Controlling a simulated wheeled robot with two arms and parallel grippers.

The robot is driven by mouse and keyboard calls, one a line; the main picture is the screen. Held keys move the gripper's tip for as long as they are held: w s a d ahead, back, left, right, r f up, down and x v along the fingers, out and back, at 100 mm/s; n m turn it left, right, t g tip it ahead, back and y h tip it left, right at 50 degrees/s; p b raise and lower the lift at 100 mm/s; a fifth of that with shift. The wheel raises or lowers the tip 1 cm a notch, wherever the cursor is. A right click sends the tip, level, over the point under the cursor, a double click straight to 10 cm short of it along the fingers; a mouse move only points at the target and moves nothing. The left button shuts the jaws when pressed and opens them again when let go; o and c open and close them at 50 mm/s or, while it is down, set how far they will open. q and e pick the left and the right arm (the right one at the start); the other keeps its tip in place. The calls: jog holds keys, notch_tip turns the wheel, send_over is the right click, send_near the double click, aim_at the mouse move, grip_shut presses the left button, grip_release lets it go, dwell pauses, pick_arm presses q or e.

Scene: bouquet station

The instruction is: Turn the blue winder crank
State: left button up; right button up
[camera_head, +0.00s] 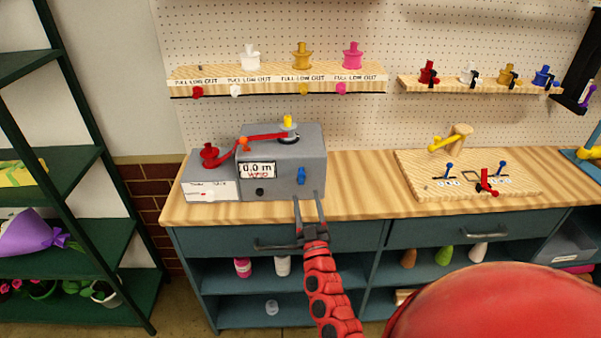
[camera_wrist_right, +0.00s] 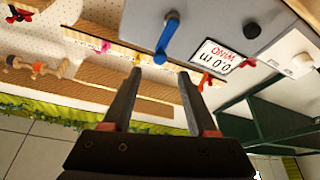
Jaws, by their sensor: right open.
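The grey winder box (camera_head: 284,160) stands on the wooden bench top, with a display reading 0.0 m (camera_head: 257,170). The blue crank (camera_head: 301,176) is on its front face, at the right. My right gripper (camera_head: 308,196) is open and empty, with its two fingers pointing at the box just below the crank. In the right wrist view the blue crank (camera_wrist_right: 165,40) hangs ahead of the open fingers (camera_wrist_right: 160,80), near the left finger's tip and apart from it as far as I can see. The left gripper is not in view.
A red arm and red spool (camera_head: 209,153) are at the box's left, with a yellow spool (camera_head: 288,122) on top. A wooden board (camera_head: 470,185) with small levers lies at the right. Shelves of spools (camera_head: 275,78) hang above. Drawer handles (camera_head: 278,243) stick out below.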

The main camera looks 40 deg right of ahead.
aim_at(302, 178)
jog(key=x, duration=0.8)
jog(key=shift+w+d+r, duration=0.15)
jog(key=shift+w, duration=0.05)
jog(key=shift+c, duration=0.2)
grip_shut()
